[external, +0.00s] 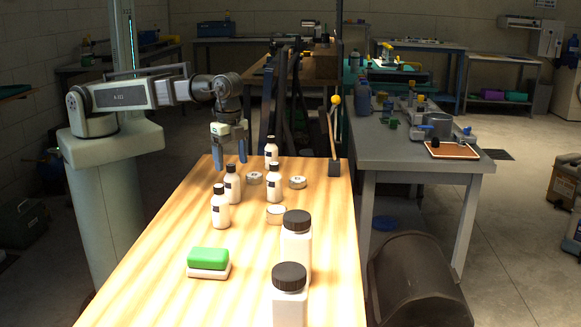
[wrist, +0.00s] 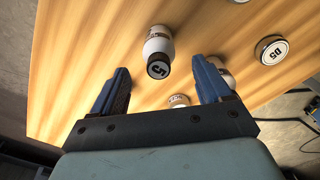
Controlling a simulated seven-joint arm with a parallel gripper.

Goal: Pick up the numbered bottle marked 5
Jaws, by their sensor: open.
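The bottle marked 5 (wrist: 159,48) is white with a dark cap that carries a 5 in the wrist view. It shows beyond and between the fingertips of my gripper (wrist: 161,68), which is open and empty. Two other white pieces show partly: one low between the fingers (wrist: 178,101), one beside the right finger (wrist: 226,76). In the external view my gripper (external: 231,162) hangs over the far left of the table, above several small white bottles (external: 232,187) with black caps. Their numbers are too small to read there, so I cannot tell which is 5.
A tin marked D5 (wrist: 271,50) lies right of the bottle. Round tins (external: 298,183) lie among the bottles on the wooden table (external: 160,285). Two large white bottles (external: 296,245), a green sponge (external: 208,258) and a dark block with a yellow-topped stick (external: 334,168) also stand there.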

